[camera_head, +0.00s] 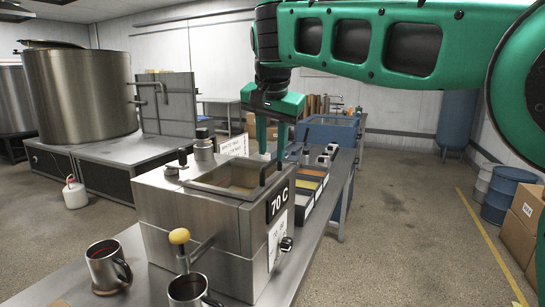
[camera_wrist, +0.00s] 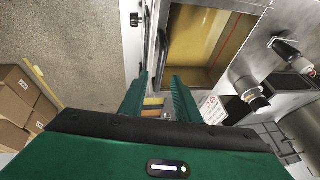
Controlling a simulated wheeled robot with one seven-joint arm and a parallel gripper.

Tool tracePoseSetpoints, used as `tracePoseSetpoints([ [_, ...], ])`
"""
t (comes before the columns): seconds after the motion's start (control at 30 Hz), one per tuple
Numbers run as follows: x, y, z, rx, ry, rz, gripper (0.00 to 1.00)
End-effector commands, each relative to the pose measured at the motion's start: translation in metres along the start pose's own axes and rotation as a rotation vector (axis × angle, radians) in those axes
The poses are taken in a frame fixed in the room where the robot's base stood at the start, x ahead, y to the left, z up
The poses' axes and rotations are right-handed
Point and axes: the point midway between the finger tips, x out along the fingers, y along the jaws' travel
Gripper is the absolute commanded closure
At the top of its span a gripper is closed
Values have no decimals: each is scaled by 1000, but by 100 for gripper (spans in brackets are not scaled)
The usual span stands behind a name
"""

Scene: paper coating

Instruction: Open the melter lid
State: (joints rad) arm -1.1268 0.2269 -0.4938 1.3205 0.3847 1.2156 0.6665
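The melter (camera_head: 195,222) is a steel box marked "70 C" in the head view. Its lid (camera_head: 226,188) appears to lie flat and shut on top, with yellow-brown material showing inside its frame. A black bar handle (camera_head: 270,172) stands at the lid's right end; in the wrist view the handle (camera_wrist: 162,48) lies just beyond the fingertips, in line with the gap. My gripper (camera_head: 271,146) points down above the handle. In the wrist view its two green fingers (camera_wrist: 160,84) are apart with nothing gripped between them. Whether a finger touches the handle cannot be told.
Steel mugs (camera_head: 107,267) stand on the bench at the front, beside a yellow-knobbed tap (camera_head: 179,237). Black-capped fittings (camera_head: 204,146) rise behind the lid. Trays of coloured material (camera_head: 311,183) lie right of the melter. Cardboard boxes (camera_head: 525,218) and blue drums (camera_head: 508,195) stand far right.

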Motion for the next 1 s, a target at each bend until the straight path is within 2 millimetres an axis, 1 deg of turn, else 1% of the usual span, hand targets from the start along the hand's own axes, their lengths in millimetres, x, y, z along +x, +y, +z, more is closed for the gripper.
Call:
tracePoseSetpoints([
  [0.03,7,1,-1,0,-1,2,71],
  [0.1,15,1,0,0,0,2,71],
  [0.2,22,1,0,0,0,1,71],
  [0.33,26,0,0,0,0,0,71],
  [0.57,26,0,0,0,0,0,71],
  [0.7,26,0,0,0,0,0,100],
  [1.0,25,2,-3,4,1,1,100],
])
